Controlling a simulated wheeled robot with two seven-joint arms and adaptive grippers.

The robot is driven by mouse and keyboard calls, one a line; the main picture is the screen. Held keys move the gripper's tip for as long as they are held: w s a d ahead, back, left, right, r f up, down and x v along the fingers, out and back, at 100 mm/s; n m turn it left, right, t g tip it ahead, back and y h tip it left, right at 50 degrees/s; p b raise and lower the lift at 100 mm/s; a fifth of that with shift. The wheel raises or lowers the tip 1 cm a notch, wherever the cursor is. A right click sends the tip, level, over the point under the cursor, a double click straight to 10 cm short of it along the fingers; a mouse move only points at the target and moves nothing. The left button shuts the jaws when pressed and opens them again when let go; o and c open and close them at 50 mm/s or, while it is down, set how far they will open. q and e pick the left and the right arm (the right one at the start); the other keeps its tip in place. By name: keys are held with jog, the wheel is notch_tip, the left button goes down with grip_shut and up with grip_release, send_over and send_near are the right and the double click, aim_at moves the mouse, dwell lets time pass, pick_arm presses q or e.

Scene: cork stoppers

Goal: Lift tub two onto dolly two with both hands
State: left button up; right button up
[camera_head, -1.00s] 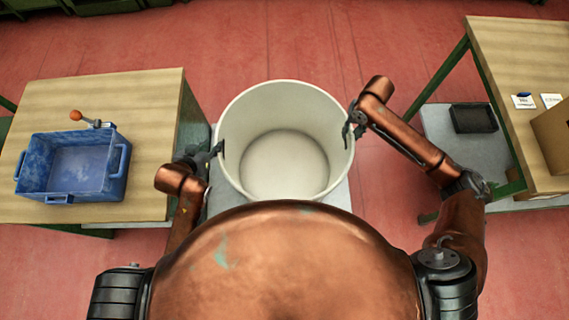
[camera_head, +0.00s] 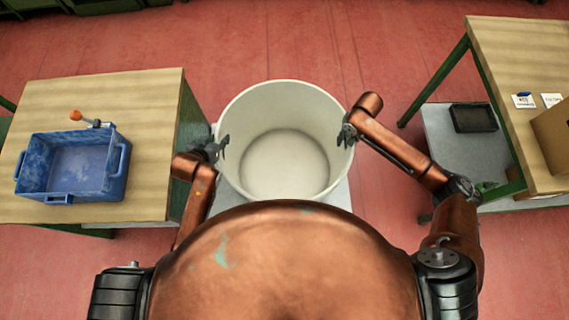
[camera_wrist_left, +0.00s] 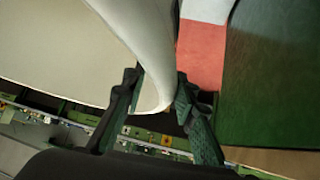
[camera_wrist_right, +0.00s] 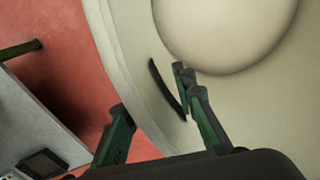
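A large round cream-white tub (camera_head: 240,110) stands upright and empty between the two tables; no number shows on it. A pale flat surface (camera_head: 341,196) shows beneath it; I cannot tell whether this is a dolly. My left gripper (camera_head: 222,147) is at the tub's left rim, open, its fingers on either side of the wall in the left wrist view (camera_wrist_left: 158,90). My right gripper (camera_head: 347,135) is at the right rim, also open. In the right wrist view (camera_wrist_right: 160,105) its fingers straddle the wall, one inside beside a dark slot (camera_wrist_right: 168,88).
A right table (camera_head: 510,45) holds cards and a cardboard box (camera_head: 553,135). A grey platform (camera_head: 440,135) with a black tray (camera_head: 473,118) lies beside it.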

pick_arm(q)
jog(key=shift+c, duration=0.6)
pick_arm(e)
jog(key=shift+c, duration=0.5)
pick_arm(q)
grip_shut()
pick_arm(e)
grip_shut()
pick_arm(q)
jog(key=shift+a, duration=0.1)
pick_arm(e)
jog(key=shift+d, duration=0.1)
pick_arm(q)
jog(key=shift+r, duration=0.2)
pick_arm(e)
jog(key=shift+w+r, duration=0.15)
